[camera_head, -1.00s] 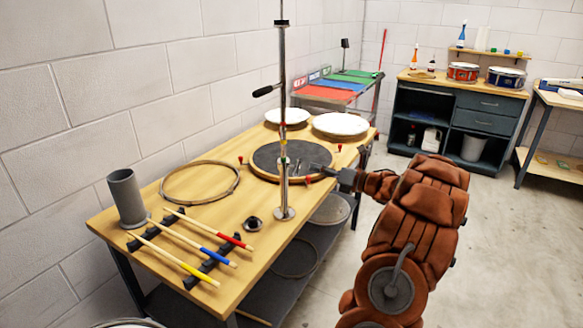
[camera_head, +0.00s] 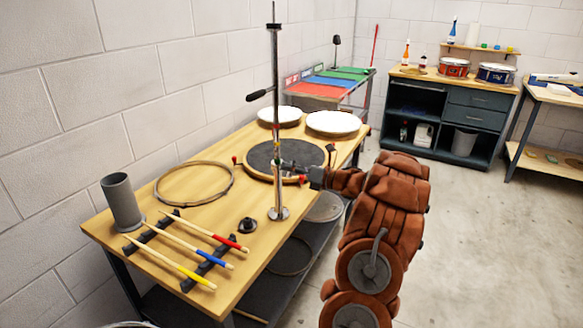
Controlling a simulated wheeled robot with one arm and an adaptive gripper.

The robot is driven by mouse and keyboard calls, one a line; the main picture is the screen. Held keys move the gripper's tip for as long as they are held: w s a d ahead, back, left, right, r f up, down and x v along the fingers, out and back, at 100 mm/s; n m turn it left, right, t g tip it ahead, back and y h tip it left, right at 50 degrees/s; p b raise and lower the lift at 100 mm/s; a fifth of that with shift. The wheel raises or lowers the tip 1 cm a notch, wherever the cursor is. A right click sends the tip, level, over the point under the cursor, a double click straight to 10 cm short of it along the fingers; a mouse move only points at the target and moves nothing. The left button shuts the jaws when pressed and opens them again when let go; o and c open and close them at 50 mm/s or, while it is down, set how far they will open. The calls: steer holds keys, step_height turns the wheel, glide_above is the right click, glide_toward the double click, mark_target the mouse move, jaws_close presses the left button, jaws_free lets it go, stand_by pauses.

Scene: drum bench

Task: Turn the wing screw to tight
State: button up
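A chrome stand pole (camera_head: 277,120) rises upright at the front edge of the wooden bench. Small coloured marks show on its collar (camera_head: 277,152), about level with my gripper. The wing screw itself is too small to make out here. My gripper (camera_head: 289,165) reaches in from the right, with its fingertips close beside the pole at the collar. I cannot tell whether it touches anything or whether its fingers are open.
A dark round pad (camera_head: 262,155) with red clamps lies behind the pole. A wooden hoop (camera_head: 195,166), a grey cup (camera_head: 122,202) and drumsticks on a rack (camera_head: 185,247) are to the left. White drumheads (camera_head: 333,122) lie at the back. The floor on the right is clear.

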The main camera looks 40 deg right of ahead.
jaws_close()
stand_by(0.3)
